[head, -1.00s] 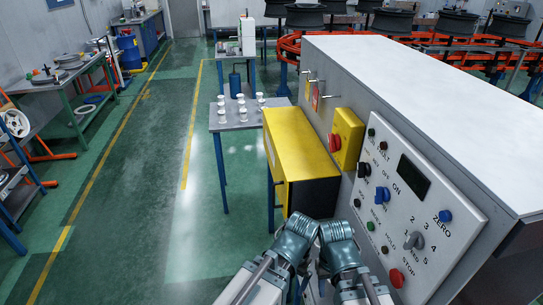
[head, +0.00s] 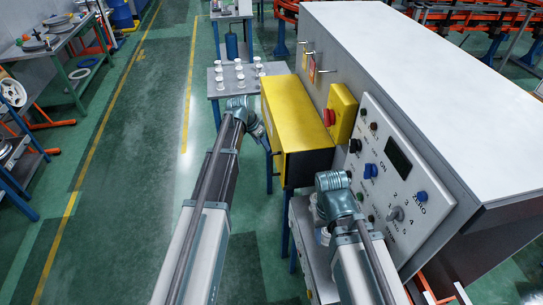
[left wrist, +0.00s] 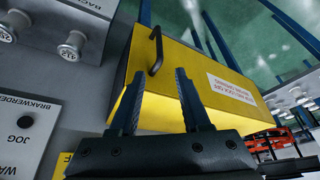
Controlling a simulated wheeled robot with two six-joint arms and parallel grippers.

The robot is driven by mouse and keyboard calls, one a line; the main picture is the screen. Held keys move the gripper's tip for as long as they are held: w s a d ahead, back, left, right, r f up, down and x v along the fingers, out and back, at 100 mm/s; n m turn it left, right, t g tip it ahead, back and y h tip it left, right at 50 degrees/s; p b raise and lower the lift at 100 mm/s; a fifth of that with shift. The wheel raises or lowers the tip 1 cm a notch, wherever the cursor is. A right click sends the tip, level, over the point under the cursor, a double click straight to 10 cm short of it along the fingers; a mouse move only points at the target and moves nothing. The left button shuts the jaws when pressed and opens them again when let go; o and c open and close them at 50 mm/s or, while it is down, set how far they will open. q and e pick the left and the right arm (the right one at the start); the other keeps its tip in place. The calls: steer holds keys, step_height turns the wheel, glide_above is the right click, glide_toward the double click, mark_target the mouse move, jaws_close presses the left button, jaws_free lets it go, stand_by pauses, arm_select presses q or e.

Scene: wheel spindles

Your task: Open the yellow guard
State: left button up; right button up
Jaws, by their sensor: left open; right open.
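The yellow guard (head: 297,108) is on the side of the grey machine, and looks closed in the head view. In the left wrist view its yellow face (left wrist: 185,75) carries a black bar handle (left wrist: 157,50) and a white label (left wrist: 234,92). My left gripper (left wrist: 160,73) is open and empty in front of that face; the handle is beyond the fingertips and not between them. In the head view my left arm reaches to the guard's left side. My right arm ends in front of the control panel; its jaws are hidden.
The control panel (head: 394,183) with knobs and buttons is right of the guard. A yellow box with a red button (head: 329,117) stands beside the guard. A small table (head: 230,84) with several white parts is behind.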

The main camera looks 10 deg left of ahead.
arm_select(q)
steer(key=shift+f+b, duration=0.9)
steer(key=shift+b, duration=0.05)
steer(key=b, duration=1.1)
glide_above(272, 173)
steer(key=f, duration=1.1)
steer(key=shift+w+a, duration=0.15)
steer(key=shift+w, duration=0.15)
steer(key=shift+c, duration=0.3)
jaws_close()
